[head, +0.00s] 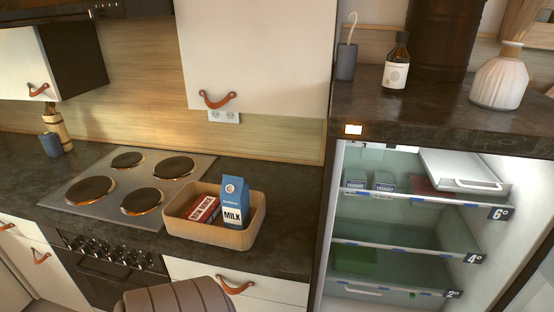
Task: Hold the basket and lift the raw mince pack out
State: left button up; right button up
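A light wooden basket (203,232) with rounded corners stands on the dark counter, just right of the stove. The red raw mince pack (204,210) with a white label leans tilted inside it, on the left side. Its lower part is hidden by the basket's front wall. A blue and white milk carton (235,203) stands in the basket to the right of the pack. Neither of my grippers shows in the head view.
A stove (110,208) with several burners lies left of the basket. An open, lit fridge (400,235) with packs on its shelves stands at the right. A brown padded chair back (178,298) is at the bottom. Counter right of the basket (293,215) is clear.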

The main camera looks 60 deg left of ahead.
aim_at(207, 209)
jog(key=z, duration=1.35)
jog(key=k, duration=1.9)
jog(key=u, duration=1.4)
